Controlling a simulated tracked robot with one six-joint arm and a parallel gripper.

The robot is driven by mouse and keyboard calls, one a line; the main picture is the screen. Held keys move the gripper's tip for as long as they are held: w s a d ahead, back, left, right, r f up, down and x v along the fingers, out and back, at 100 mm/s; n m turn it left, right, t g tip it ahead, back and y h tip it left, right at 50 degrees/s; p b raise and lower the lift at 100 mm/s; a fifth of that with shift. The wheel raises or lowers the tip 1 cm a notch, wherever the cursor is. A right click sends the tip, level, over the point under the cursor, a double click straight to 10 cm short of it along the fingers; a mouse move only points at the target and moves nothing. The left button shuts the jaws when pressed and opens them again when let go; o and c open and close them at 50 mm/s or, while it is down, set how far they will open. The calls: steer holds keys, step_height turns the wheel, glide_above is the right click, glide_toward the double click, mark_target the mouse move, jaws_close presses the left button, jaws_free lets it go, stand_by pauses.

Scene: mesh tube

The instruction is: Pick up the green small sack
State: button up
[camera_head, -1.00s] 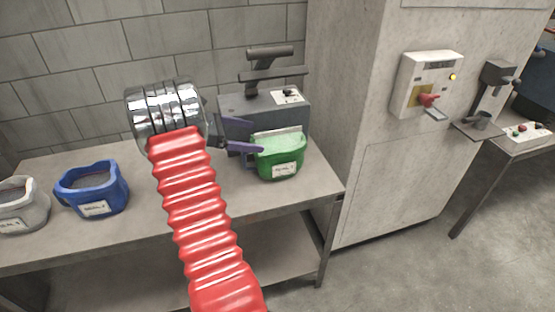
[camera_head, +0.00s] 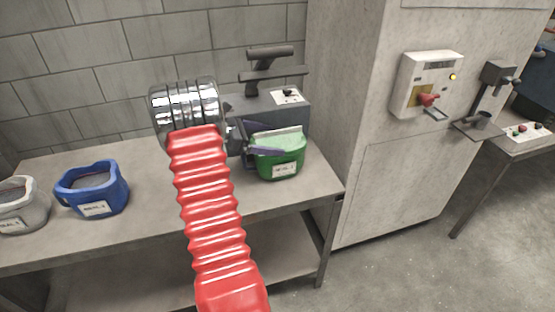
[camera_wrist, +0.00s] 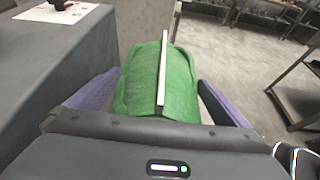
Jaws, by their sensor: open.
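The green small sack (camera_head: 279,159) stands upright at the right end of the metal table, with a white label on its front and a pale strip along its top. My gripper (camera_head: 266,148) is at the sack, open, with a purple finger crossing in front of its left part. In the wrist view the green sack (camera_wrist: 160,80) lies between the two purple fingers (camera_wrist: 157,97), one on each side. A gap shows beside the right finger; contact on the left cannot be told. The sack's lower part is hidden by my gripper body in the wrist view.
A grey machine with a handle (camera_head: 290,112) stands right behind the sack. A blue sack (camera_head: 92,190) and a white sack (camera_head: 22,207) stand at the table's left. The table (camera_head: 150,165) is bare between. A concrete cabinet (camera_head: 385,160) rises to the right.

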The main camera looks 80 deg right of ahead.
mark_target(278, 141)
steer(key=x, duration=0.3)
steer(key=shift+s+d+f, duration=0.1)
steer(key=shift+s, duration=0.05)
steer(key=shift+c, duration=0.6)
steer(key=c, duration=1.7)
